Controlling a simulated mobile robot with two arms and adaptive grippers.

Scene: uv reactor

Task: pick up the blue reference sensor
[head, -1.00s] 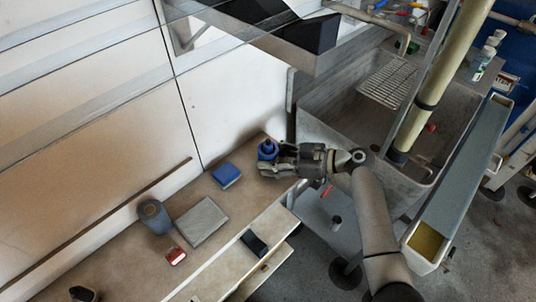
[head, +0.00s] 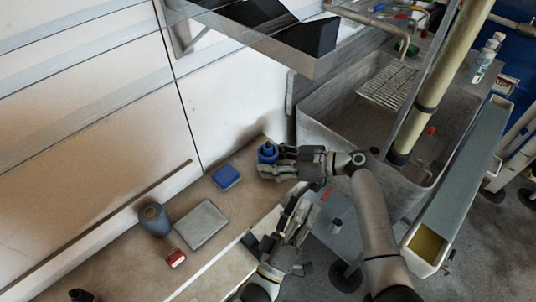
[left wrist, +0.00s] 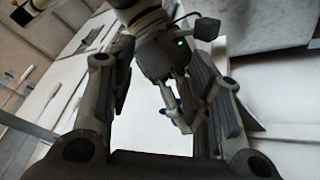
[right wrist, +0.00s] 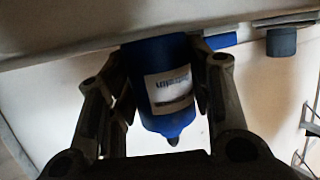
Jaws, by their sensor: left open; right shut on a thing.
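The blue reference sensor (head: 267,153) is a blue bottle-like body with a dark tip, at the far right end of the bench. In the right wrist view the sensor (right wrist: 172,100) shows a white label and sits between the two fingers. My right gripper (head: 268,164) is shut on it; I cannot tell whether its base touches the bench. My left gripper (head: 299,200) is open and empty, below and to the right of the right gripper in the head view. In the left wrist view the right gripper is ahead, between my left fingers (left wrist: 165,115).
On the bench (head: 130,262) are a blue box (head: 225,177), a grey pad (head: 202,225), a dark cylinder (head: 153,219) and a small red item (head: 176,258). A sink (head: 340,120) is to the right and a shelf (head: 290,45) hangs above. An open drawer is partly hidden by my left arm.

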